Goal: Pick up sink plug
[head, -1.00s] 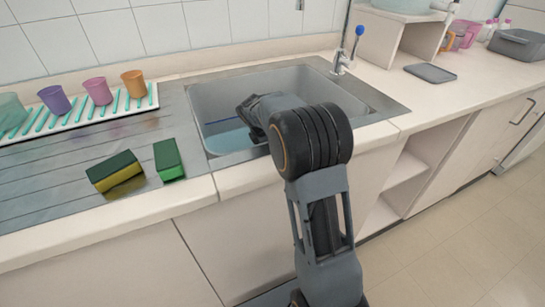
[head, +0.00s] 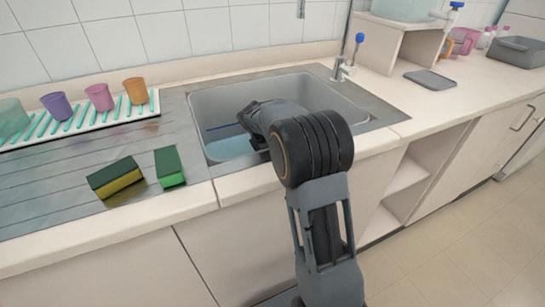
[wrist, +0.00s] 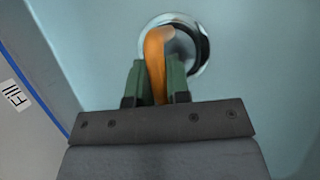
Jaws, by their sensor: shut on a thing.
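An orange sink plug (wrist: 157,58) shows in the wrist view, standing up between the green fingers of my gripper (wrist: 157,82). The fingers are shut on it. Behind its upper part is a round drain (wrist: 199,48) with a bright metal rim and a dark opening, partly uncovered. I cannot tell whether the plug touches the drain. In the head view my arm reaches down into the sink (head: 215,108), and the arm hides the gripper tips and the plug.
Blue water or a light floor shows in the sink, with a blue line and a "Fill" label (wrist: 16,93) on its wall. A green sponge (head: 170,167) and a green-yellow sponge (head: 117,178) lie left of the sink. The tap (head: 343,67) stands behind it.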

